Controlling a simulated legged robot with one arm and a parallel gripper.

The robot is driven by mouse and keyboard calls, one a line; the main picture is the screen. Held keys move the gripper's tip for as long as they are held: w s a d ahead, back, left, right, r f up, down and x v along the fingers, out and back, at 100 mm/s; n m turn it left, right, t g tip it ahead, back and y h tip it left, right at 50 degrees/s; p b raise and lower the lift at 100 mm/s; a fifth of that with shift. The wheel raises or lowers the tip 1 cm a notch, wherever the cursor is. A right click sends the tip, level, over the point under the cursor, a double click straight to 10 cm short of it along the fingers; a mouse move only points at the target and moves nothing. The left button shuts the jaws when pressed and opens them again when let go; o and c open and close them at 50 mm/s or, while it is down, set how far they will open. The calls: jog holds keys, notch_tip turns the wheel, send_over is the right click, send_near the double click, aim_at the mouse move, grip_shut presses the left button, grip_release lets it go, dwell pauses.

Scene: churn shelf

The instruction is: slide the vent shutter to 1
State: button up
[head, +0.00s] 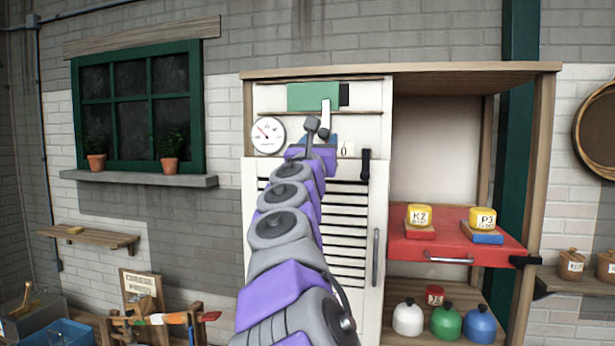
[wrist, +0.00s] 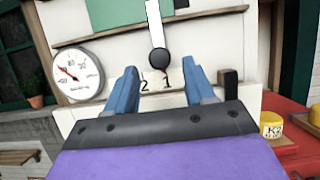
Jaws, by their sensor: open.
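A green shutter panel (head: 313,96) sits between rails near the top of the white cabinet front; part of it shows in the wrist view (wrist: 112,14). A white lever (head: 325,118) stands over it, ending in a round black knob (wrist: 160,61). A small red mark under the knob points close to the printed 1 (wrist: 167,82). A 2 is to its left; a 0 (head: 344,148) shows in the head view. My gripper (wrist: 160,68) is open and empty, its blue fingers either side of the knob in the picture. Whether they touch anything, I cannot tell.
A round gauge (head: 267,136) is left of the scale. A black latch (head: 366,165) is at the right, above the slatted door (head: 345,230). A red drawer (head: 458,247) with yellow-topped weights is right. A wooden ledge (head: 318,111) runs below the shutter.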

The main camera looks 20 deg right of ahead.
jog(key=b+v, duration=0.2)
jog(key=v, duration=0.9)
jog(key=shift+f, duration=0.2)
jog(key=shift+s+a, duration=0.1)
jog(key=shift+s, duration=0.05)
